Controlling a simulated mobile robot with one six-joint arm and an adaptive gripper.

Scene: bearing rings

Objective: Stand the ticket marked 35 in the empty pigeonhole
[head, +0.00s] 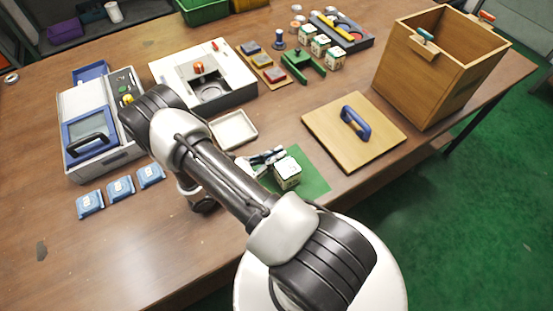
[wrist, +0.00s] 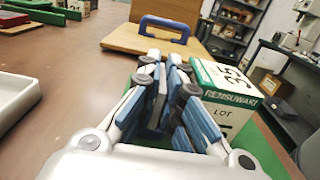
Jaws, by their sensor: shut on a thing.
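A white box with a green band, marked 35 (wrist: 232,88), stands on the green mat (head: 313,178); it also shows in the head view (head: 287,172). My gripper (wrist: 163,62) is low beside it, and in the head view the gripper (head: 268,157) is at the box's far left side. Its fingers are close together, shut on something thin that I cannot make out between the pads. The box is to the right of the fingers in the wrist view, not between them; I cannot tell whether they touch. No separate ticket and no empty pigeonhole can be made out.
A wooden board with a blue handle (head: 355,122) lies beyond the mat, near a tall wooden crate (head: 425,75). A white tray (head: 250,136) is left of the mat. Several similar boxes (head: 320,45) stand further back.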

